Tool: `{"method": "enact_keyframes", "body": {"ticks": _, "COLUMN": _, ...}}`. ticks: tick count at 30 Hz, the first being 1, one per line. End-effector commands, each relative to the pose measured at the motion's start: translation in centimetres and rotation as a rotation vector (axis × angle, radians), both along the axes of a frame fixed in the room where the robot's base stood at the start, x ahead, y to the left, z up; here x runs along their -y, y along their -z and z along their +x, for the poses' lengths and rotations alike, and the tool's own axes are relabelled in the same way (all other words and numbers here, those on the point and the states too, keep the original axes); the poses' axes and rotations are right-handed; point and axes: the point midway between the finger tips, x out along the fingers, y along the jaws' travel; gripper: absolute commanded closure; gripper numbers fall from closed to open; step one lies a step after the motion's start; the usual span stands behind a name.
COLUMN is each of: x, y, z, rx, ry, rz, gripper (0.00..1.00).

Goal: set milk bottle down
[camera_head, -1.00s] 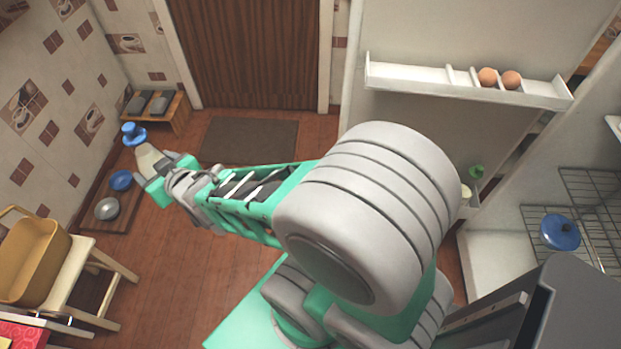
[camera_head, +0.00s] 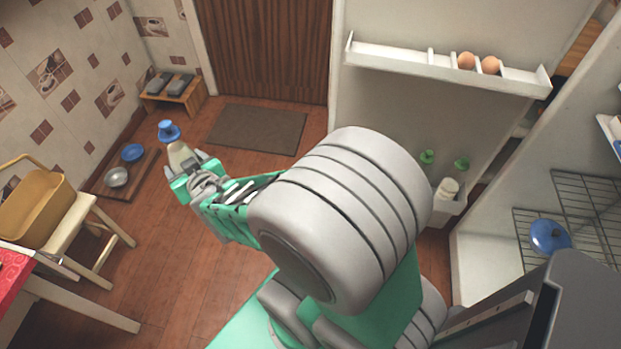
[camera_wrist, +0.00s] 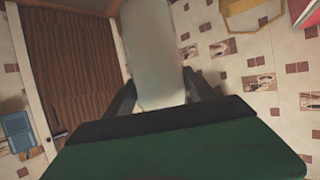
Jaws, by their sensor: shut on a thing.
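The milk bottle (camera_head: 180,156) is pale, with a blue piece at its far end that looks like its cap. My gripper (camera_head: 184,172) is shut on it and holds it out at the left, apparently above the wooden floor. In the wrist view, the bottle (camera_wrist: 155,50) is a large pale shape between the dark fingers, and its far end is cut off by the frame. The height of the bottle above the floor cannot be told.
A board (camera_head: 103,188) with a blue bowl (camera_head: 132,152) and a metal bowl (camera_head: 116,177) lies by the left wall. A stool (camera_head: 90,232) bears a yellow basket (camera_head: 35,212). A mat (camera_head: 257,129) lies before the door. The open fridge door (camera_head: 400,115) stands right.

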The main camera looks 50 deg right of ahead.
Motion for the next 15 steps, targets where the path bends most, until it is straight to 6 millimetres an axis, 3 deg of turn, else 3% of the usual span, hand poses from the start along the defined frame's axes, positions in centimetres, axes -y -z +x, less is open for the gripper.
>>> {"method": "enact_keyframes", "body": {"ticks": 1, "x": 1.7, "y": 1.9, "z": -0.4, "rx": 0.003, "ry": 0.05, "rz": -0.003, "gripper": 1.0}}
{"method": "enact_keyframes", "body": {"ticks": 8, "x": 11.8, "y": 8.9, "z": -5.1, "rx": 0.003, "ry": 0.372, "rz": -0.005, "gripper": 1.0}}
{"method": "enact_keyframes", "body": {"ticks": 15, "x": 22.4, "y": 15.7, "z": -14.3, "rx": 0.004, "ry": 0.779, "rz": -0.005, "gripper": 1.0}}
